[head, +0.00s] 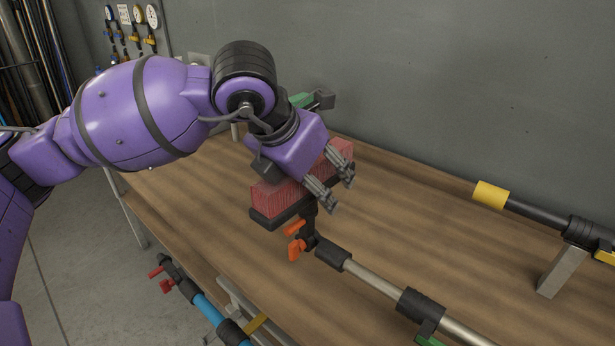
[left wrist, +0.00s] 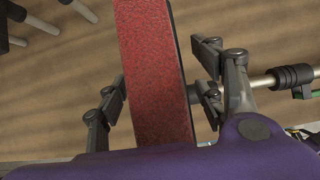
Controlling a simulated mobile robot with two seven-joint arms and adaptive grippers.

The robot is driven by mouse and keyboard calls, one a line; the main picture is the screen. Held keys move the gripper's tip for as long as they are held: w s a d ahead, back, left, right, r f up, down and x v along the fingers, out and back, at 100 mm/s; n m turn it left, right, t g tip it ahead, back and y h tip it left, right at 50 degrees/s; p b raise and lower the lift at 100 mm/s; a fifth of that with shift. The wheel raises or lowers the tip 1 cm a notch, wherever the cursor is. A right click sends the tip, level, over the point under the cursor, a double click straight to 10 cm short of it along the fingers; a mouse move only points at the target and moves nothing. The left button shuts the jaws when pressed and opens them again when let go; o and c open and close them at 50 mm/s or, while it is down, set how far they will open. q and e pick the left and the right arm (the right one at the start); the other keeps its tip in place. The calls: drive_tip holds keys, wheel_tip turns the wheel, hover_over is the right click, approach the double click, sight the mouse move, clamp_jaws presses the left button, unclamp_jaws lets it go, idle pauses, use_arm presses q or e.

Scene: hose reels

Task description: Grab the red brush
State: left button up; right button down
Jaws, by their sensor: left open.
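The red brush (head: 276,199) is a long block of red bristles on a dark backing, above the wooden workbench in the head view. It joins a black fitting with orange levers (head: 296,240) at the end of a metal pole (head: 372,279). My left gripper (head: 330,190) is over the brush and hides part of it. In the left wrist view the red brush (left wrist: 154,75) runs between the two fingers of my left gripper (left wrist: 163,92). The fingers are open, with a gap on each side. My right gripper is not in view.
The wooden workbench (head: 440,235) has free room right of the brush. A yellow-tipped black pole (head: 490,194) rests on a metal stand at the right. A blue pole (head: 209,311) lies at the front edge. A grey wall (head: 440,90) with gauges stands behind.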

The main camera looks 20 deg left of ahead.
use_arm(q)
drive_tip(key=c, duration=1.5)
drive_tip(key=shift+w, duration=0.1)
